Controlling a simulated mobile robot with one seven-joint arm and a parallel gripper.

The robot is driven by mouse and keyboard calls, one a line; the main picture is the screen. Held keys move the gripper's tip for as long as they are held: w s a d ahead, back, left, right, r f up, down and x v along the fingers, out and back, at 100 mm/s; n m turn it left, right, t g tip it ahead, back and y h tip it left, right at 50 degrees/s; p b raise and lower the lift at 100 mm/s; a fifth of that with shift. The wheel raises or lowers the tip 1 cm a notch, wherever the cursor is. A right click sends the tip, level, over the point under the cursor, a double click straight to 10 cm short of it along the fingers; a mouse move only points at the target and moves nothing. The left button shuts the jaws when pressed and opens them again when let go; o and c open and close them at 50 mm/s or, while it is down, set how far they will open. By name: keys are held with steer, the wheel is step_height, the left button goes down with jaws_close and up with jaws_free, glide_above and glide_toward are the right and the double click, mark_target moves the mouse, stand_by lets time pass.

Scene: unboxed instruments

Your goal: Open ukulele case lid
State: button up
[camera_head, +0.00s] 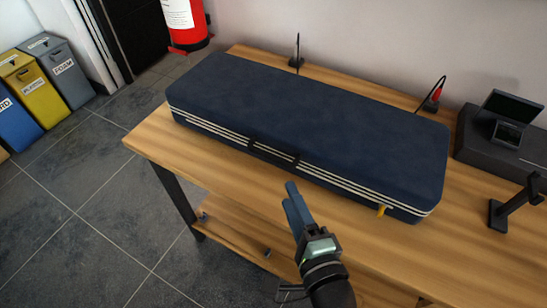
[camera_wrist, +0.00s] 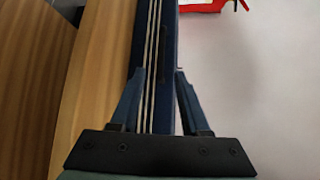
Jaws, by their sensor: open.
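The dark blue ukulele case (camera_head: 310,125) lies shut on the wooden table, its long front side towards me. Pale stripes run along that side, with a dark handle (camera_head: 272,153) at the middle and a small yellow piece (camera_head: 381,210) near the right end. My gripper (camera_head: 291,190) is open and empty, just in front of the case and right of the handle. In the wrist view the striped side of the case (camera_wrist: 153,50) shows between the two fingers of my gripper (camera_wrist: 160,72). I cannot tell whether a finger touches the case.
The wooden table (camera_head: 150,140) has a bare strip in front of the case. A black device with a screen (camera_head: 505,115) and a black stand (camera_head: 515,203) are at the right. Thin upright stands rise behind the case by the wall. A red extinguisher (camera_head: 186,25) and bins (camera_head: 40,75) are at the left.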

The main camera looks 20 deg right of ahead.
mark_target(273, 160)
steer(key=x, duration=1.2)
steer(key=shift+w+a+r, duration=0.15)
steer(key=shift+w+r, duration=0.05)
steer(key=shift+w, duration=0.1)
steer(key=shift+c, duration=0.3)
jaws_close()
stand_by(0.5)
